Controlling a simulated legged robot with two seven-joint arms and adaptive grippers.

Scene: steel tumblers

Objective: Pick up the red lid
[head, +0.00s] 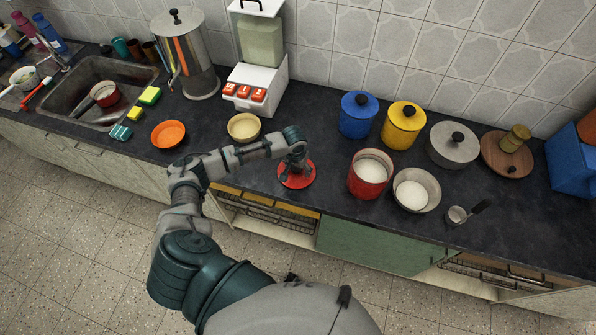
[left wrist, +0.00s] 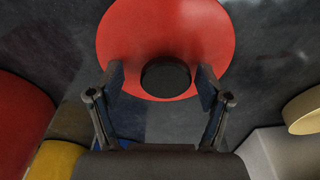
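The red lid (head: 296,180) lies on the dark countertop in the head view, left of the red pot (head: 369,174) of white contents. My left gripper (head: 297,166) is directly above it and partly hides it. In the left wrist view the red lid (left wrist: 150,35) shows as a red disc with a round black knob (left wrist: 165,78). The fingers of my left gripper (left wrist: 160,85) are apart, one on each side of the knob. A gap shows at least on the knob's left side. My right gripper is not in view.
A blue canister (head: 357,114), a yellow canister (head: 403,125) and a bowl of white contents (head: 416,190) stand to the right. A beige bowl (head: 243,127) and an orange bowl (head: 168,134) are to the left. The counter's front edge is close below the lid.

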